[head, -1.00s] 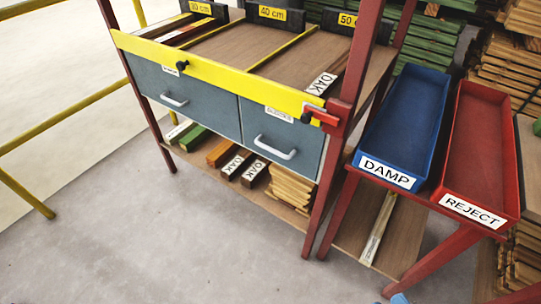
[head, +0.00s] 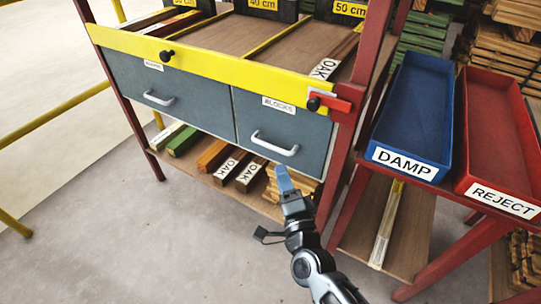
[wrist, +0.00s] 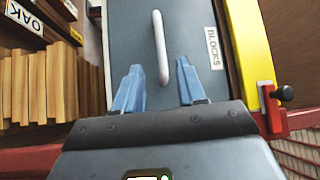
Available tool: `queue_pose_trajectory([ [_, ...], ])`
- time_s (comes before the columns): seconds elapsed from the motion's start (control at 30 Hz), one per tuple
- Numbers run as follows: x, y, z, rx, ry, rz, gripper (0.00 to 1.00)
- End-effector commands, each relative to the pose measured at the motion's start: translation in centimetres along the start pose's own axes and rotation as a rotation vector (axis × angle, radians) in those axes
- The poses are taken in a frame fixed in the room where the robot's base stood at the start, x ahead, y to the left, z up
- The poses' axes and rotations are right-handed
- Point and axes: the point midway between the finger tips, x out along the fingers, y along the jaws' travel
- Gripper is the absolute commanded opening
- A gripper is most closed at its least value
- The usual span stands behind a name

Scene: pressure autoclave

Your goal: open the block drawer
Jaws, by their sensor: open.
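The block drawer (head: 305,135) is the right one of two grey drawers under the yellow rail. It is shut and carries a BLOCKS label (head: 279,104) and a pale bar handle (head: 275,144). My gripper (head: 284,178) is below and in front of that handle in the head view. In the wrist view my gripper (wrist: 158,80) is open, with one blue finger on each side of the line of the handle (wrist: 160,48). The handle's near end reaches between the fingertips. I cannot tell how much depth lies between them. Nothing is held.
A red latch with a black knob (head: 314,103) sits at the drawer's upper right corner, by the red post. The left drawer (head: 165,95) is shut. Wood pieces (head: 228,163) lie on the shelf below. Blue DAMP (head: 409,110) and red REJECT (head: 498,130) trays stand right.

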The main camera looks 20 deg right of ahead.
Motion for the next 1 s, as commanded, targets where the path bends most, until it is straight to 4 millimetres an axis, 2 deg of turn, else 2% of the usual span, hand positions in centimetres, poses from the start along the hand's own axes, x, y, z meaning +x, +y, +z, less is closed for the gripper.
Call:
queue_pose_trajectory([
  [0.17, 1.5, 0.0, 0.1, 0.020, 0.004, -0.003, 0.40],
  [0.6, 7.5, 0.0, 0.1, 0.016, 0.004, -0.004, 0.40],
  [0.77, 8.3, 0.0, 0.1, 0.015, 0.004, -0.003, 0.40],
  [1.0, 8.4, 0.0, 0.1, 0.015, 0.003, -0.002, 0.40],
])
